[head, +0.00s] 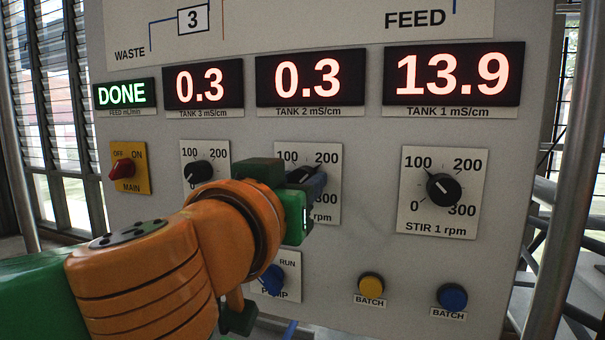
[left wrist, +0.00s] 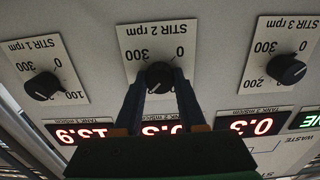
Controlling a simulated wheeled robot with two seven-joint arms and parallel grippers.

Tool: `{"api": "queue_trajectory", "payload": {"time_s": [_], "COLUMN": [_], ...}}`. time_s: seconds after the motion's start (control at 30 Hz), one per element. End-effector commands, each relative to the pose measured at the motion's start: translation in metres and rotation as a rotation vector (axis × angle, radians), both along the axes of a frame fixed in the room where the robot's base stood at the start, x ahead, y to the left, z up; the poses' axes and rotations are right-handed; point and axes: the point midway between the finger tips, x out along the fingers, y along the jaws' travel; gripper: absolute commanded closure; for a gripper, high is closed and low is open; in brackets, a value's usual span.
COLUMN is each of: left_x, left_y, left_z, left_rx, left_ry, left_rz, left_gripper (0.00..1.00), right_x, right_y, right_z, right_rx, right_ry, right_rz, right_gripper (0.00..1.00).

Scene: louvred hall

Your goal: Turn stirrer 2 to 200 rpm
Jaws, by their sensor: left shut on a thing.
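The stirrer 2 dial plate (head: 328,158), marked up to 300 rpm, is in the middle of the panel, partly hidden by my left gripper. In the left wrist view the plate is upside down, and its black knob (left wrist: 158,73) sits between my finger ends. My left gripper (head: 307,181) reaches in from the left and is shut on this knob; its two fingers also show in the left wrist view (left wrist: 157,86). Where the knob's pointer stands I cannot tell, as fingers cover much of it. My right gripper is not in view.
The stirrer 1 knob (head: 443,189) is to the right, pointing near 100. The stirrer 3 knob (head: 198,174) is to the left. A red main switch (head: 122,168), a blue pump knob (head: 272,281), a yellow button (head: 371,285) and a blue button (head: 452,297) are also on the panel.

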Motion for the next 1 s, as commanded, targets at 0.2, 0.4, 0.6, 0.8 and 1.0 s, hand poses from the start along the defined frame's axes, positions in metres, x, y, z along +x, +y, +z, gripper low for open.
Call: {"api": "queue_trajectory", "payload": {"time_s": [0.2, 0.4, 0.6, 0.8, 1.0], "left_x": [0.0, 0.0, -0.026, -0.057, -0.067], "left_y": [-0.001, 0.0, 0.008, 0.018, 0.021], "left_z": [-0.002, -0.001, -0.005, -0.003, -0.001], "left_rx": [-0.002, -0.003, -0.003, -0.005, -0.004], "left_ry": [0.005, 0.004, -0.001, 0.001, 0.003], "left_rz": [-0.001, 0.0, -0.002, 0.0, 0.0], "left_gripper": [0.25, 0.25, 0.25, 0.25, 0.25], "right_x": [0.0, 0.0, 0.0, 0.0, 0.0], "right_y": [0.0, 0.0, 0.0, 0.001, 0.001], "right_z": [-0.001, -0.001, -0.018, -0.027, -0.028], "right_rx": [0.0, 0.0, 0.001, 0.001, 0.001], "right_ry": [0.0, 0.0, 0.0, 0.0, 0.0], "right_rz": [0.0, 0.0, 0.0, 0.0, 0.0], "right_gripper": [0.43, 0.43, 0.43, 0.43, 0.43]}}
